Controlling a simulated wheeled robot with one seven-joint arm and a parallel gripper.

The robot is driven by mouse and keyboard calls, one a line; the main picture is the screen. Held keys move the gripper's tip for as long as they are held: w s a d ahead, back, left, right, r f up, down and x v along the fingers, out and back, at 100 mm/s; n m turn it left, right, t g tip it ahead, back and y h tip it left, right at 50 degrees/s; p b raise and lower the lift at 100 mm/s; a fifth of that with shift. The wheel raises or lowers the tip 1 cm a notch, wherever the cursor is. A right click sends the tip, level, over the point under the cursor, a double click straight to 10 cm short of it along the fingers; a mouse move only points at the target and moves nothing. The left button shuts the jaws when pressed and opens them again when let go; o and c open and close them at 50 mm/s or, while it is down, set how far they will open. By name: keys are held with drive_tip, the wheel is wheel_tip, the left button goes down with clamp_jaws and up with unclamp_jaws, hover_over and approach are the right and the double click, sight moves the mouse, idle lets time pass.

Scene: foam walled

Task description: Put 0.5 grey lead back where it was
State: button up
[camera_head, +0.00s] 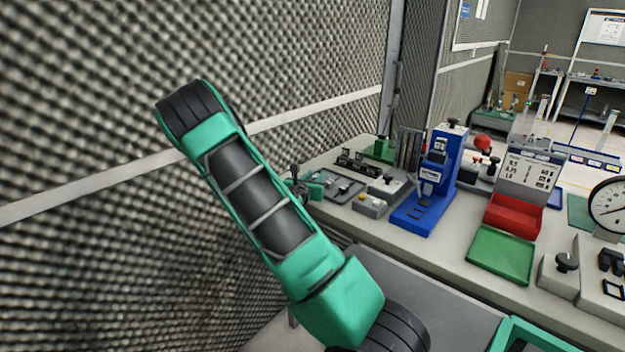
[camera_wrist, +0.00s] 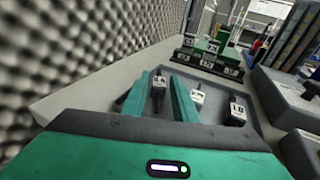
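My gripper (camera_wrist: 159,96) reaches over a shallow grey tray (camera_wrist: 217,128) in the wrist view, its two green fingers apart. A dark piece with a white label (camera_wrist: 158,82) stands between the fingers, with narrow gaps seeming to show beside it. Its label is too small to read surely. A second labelled piece (camera_wrist: 197,98) is just right of the right finger, and a piece marked 1.0 (camera_wrist: 237,111) is farther right. I cannot tell which piece is the 0.5 grey lead. In the head view my gripper (camera_head: 308,188) is small, at the tray's (camera_head: 345,187) left end.
A dark rack with labelled blocks (camera_wrist: 208,70) stands behind the tray. A grey block (camera_wrist: 287,98) is close on the right. A foam wall (camera_head: 300,60) runs along the left. A blue stand (camera_head: 432,185), a red bin (camera_head: 513,218) and a green tray (camera_head: 502,255) occupy the bench farther right.

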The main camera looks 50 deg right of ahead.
drive_tip(key=v, duration=1.1)
drive_tip(key=shift+a, duration=0.2)
